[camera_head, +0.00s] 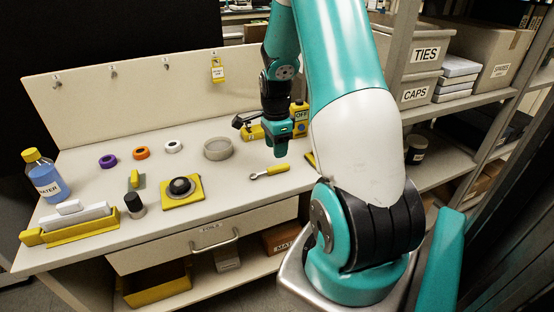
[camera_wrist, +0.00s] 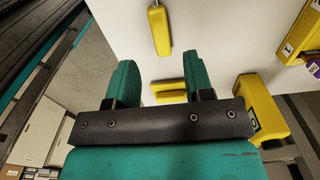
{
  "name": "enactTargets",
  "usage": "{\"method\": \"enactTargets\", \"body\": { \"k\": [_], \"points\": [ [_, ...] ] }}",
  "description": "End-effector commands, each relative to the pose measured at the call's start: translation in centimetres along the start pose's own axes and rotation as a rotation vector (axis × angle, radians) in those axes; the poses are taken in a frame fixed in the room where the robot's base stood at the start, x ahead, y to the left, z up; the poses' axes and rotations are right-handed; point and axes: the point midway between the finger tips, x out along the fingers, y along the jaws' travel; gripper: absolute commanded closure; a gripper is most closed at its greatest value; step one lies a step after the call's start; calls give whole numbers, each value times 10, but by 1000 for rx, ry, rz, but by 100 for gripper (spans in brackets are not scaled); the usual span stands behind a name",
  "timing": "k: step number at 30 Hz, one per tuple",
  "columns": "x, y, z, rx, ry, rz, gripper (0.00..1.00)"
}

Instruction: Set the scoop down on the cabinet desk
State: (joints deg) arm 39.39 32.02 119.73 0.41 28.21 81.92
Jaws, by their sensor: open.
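The scoop (camera_head: 268,172), a small tool with a yellow handle and a round metal end, lies on the white cabinet desk (camera_head: 225,184). Its yellow handle (camera_wrist: 160,28) shows at the top of the wrist view, where the round end is out of frame. My gripper (camera_head: 284,154) is above the desk's right part, close to the scoop's handle end. Its two teal fingers (camera_wrist: 162,85) are apart in the wrist view. The scoop is not between them. A yellow bar shows beyond and between the fingers.
A grey ring dish (camera_head: 217,149) and a black-knobbed yellow block (camera_head: 181,188) stand left of the scoop. Yellow devices (camera_head: 299,118) stand behind my gripper. Tape rolls, a blue bottle (camera_head: 45,178) and other tools are farther left. Shelves with boxes (camera_head: 414,93) stand at the right.

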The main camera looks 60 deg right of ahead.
Motion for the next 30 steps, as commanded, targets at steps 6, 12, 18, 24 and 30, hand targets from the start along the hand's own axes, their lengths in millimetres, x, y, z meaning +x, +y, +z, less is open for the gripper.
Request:
{"method": "enactTargets", "body": {
  "k": [6,12,18,24,30],
  "points": [
    [-41,-1,0,0,1,-4,52],
    [-54,0,0,0,0,0,52],
    [-66,4,25,-126,-16,-13,52],
    [-118,70,160,-944,-116,-95,52],
    [-160,215,258,-1988,-246,-233,52]
  ]
}}
